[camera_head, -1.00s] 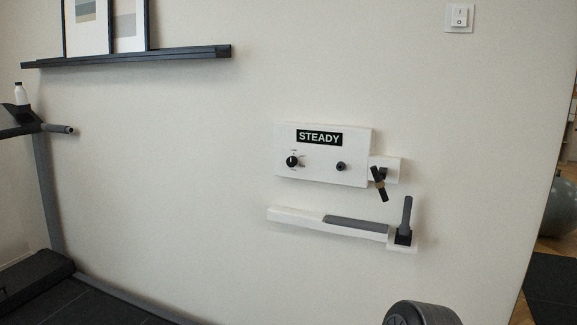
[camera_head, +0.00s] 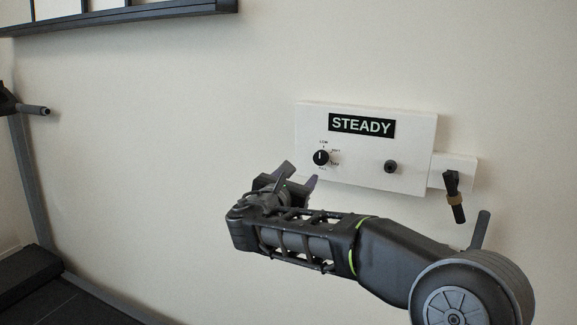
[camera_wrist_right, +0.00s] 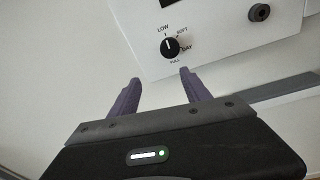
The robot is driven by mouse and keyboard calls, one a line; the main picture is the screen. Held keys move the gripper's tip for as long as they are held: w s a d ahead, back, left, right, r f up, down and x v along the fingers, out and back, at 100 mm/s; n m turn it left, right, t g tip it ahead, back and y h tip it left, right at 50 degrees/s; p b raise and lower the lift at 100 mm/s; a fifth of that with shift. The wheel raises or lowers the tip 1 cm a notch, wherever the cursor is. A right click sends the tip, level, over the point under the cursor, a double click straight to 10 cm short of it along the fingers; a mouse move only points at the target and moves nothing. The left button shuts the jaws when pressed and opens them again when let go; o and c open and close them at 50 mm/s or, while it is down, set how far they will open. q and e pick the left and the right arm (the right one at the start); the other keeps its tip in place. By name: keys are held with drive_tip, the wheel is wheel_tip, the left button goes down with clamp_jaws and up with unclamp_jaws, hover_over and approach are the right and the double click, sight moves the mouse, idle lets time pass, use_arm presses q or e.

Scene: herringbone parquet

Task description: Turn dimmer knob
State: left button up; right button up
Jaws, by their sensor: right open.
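The dimmer knob (camera_head: 320,158) is a round black knob with a white pointer line, on the left of a white wall panel (camera_head: 412,124). It also shows in the right wrist view (camera_wrist_right: 170,47), with LOW, SOFT, DAY and FULL printed around it. Its pointer line stands near upright, toward LOW. My right gripper (camera_head: 299,178) is just below and left of the knob in the head view. In the right wrist view its two purple fingers (camera_wrist_right: 157,85) are apart and empty, short of the knob and not touching it. My left gripper is out of view.
A STEADY sign (camera_head: 362,125) and a second black knob (camera_head: 390,166) are on the panel. A dark lever (camera_head: 454,195) hangs at the panel's right. A grey handle (camera_head: 480,229) stands below, partly behind my arm. A dark shelf (camera_head: 120,16) is at the upper left.

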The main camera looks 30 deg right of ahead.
sight(319, 159)
drive_tip(key=shift+n+h, duration=0.5)
drive_tip(key=shift+h, duration=0.2)
drive_tip(key=w+d, duration=0.1)
drive_tip(key=d, duration=0.1)
drive_tip(key=d+r+p, duration=0.1)
drive_tip(key=d, duration=0.2)
drive_tip(key=w+d, duration=0.1)
drive_tip(key=d, duration=0.1)
drive_tip(key=shift+w+d+r, duration=0.25)
drive_tip(key=shift+w+r, duration=0.05)
drive_tip(key=shift+r, duration=0.05)
drive_tip(key=shift+c, duration=0.4)
clamp_jaws()
